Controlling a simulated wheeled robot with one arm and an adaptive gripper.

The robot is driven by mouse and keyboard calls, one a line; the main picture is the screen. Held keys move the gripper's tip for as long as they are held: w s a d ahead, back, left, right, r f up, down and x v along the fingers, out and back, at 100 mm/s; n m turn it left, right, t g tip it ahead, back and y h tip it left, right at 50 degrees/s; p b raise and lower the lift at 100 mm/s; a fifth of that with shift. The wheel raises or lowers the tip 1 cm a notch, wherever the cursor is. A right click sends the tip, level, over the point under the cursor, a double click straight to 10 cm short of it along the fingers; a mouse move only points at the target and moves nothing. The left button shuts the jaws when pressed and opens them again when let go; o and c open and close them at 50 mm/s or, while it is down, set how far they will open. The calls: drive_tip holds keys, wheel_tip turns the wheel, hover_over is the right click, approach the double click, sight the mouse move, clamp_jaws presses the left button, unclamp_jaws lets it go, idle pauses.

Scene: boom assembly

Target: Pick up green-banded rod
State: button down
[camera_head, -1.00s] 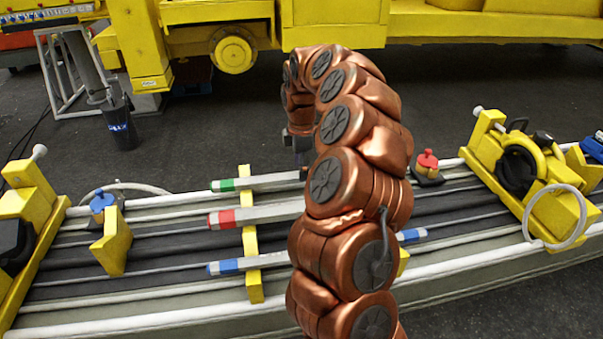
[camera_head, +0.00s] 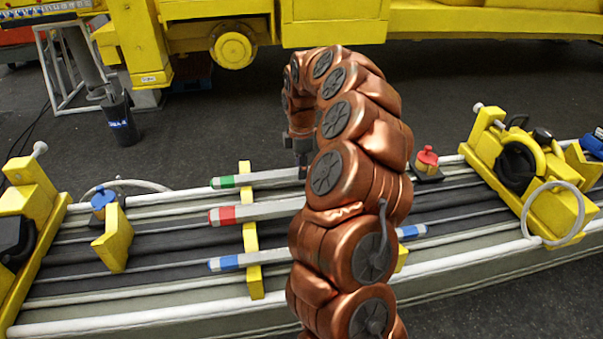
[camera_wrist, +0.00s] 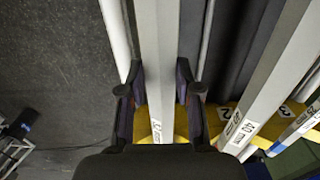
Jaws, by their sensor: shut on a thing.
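The green-banded rod (camera_head: 262,180) is a long grey bar with a green band near its left end. It is the farthest of three rods and lies across a yellow support bar (camera_head: 251,232). My gripper (camera_head: 302,170) is at the rod, right of the support, partly hidden behind my copper arm. In the wrist view my gripper (camera_wrist: 158,75) has its dark fingers on both sides of the grey rod (camera_wrist: 157,35), shut on it. I see no clear gap between rod and support. The rod's right end is hidden.
A red-banded rod (camera_head: 262,211) and a blue-banded rod (camera_head: 262,259) lie parallel, nearer the camera. Yellow clamp blocks stand at the left (camera_head: 32,195) and right (camera_head: 525,170) of the rail bed. A red-topped knob (camera_head: 427,160) is right of my arm.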

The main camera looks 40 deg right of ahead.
idle(0.6)
drive_tip(key=shift+w+r+b, duration=0.1)
drive_tip(key=shift+r+b, duration=0.2)
drive_tip(key=shift+r, duration=0.3)
wheel_tip(320, 180, up, 9)
drive_tip(key=b, duration=0.2)
drive_tip(key=shift+a, duration=0.1)
